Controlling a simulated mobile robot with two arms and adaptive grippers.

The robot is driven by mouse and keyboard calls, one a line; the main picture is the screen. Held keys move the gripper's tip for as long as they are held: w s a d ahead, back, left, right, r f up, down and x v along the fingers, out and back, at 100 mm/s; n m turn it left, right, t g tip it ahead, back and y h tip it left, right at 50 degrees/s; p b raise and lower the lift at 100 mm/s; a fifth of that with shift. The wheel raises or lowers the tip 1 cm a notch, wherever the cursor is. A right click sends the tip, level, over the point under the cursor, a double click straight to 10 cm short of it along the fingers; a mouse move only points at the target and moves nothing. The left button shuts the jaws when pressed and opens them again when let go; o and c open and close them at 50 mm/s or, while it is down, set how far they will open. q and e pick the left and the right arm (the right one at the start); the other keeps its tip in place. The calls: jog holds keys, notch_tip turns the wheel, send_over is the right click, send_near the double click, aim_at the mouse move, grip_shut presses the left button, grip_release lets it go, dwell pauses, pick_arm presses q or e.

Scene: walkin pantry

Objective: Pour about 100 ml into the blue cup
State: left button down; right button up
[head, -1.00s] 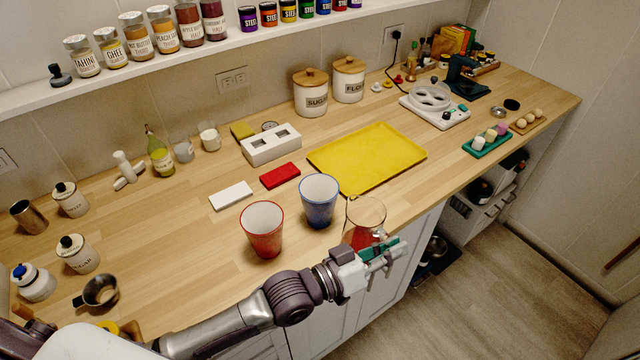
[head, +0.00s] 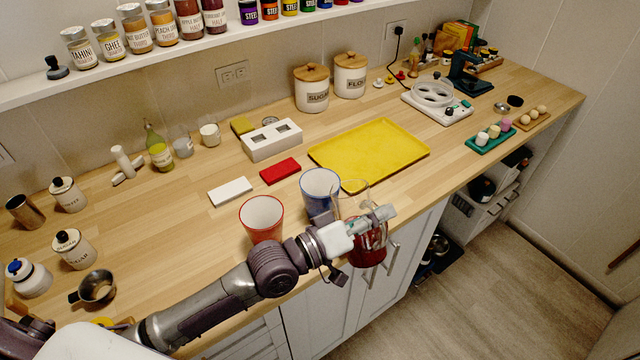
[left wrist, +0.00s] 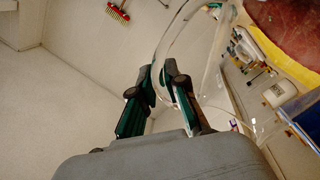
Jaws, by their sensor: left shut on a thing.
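A blue cup (head: 319,187) stands upright on the counter, its lower right side partly hidden by my gripper and the glass. A clear glass jug (head: 372,250) with red liquid in its lower part is held at the counter's front edge, right of the blue cup. Its rim leans left, towards the cup. My left gripper (head: 382,214) is shut on the jug. In the left wrist view, the fingers (left wrist: 160,80) are at the clear glass wall (left wrist: 205,50). No stream of liquid shows. The blue cup's contents are not clear. My right gripper is out of view.
A red cup (head: 262,219) stands close left of the blue cup, behind my arm. A yellow tray (head: 370,153), a red block (head: 280,170) and a white block (head: 230,191) lie behind. The floor is free beyond the counter edge.

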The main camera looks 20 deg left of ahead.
aim_at(366, 201)
pick_arm(q)
jog(key=shift+w+a+r+n+t+b, duration=0.3)
jog(key=shift+w+a+r+n, duration=0.4)
jog(key=shift+a+n, duration=0.2)
jog(key=shift+w+a+r+n+p, duration=0.2)
jog(key=shift+a+r+n, duration=0.1)
jog(key=shift+r+n, duration=0.25)
jog(key=shift+w+a+r+n+p, duration=0.15)
jog(key=shift+a+r+n, duration=0.1)
jog(key=shift+r+n, duration=0.3)
jog(key=a+r+n+p, duration=0.1)
jog(key=n, duration=0.1)
jog(key=w+a+r+n+t, duration=0.1)
jog(key=n, duration=0.1)
jog(key=shift+w+r+p, duration=0.2)
jog(key=shift+r+p, duration=0.15)
jog(key=shift+r, duration=0.05)
jog(key=shift+w+a+r+n+t+y+p, duration=0.35)
jog(key=shift+a+r+n, duration=0.25)
jog(key=shift+n, duration=0.4)
jog(key=shift+w+a+r+n, duration=0.3)
jog(key=shift+w+a+n, duration=0.35)
jog(key=shift+a+n, duration=0.15)
dwell(0.8)
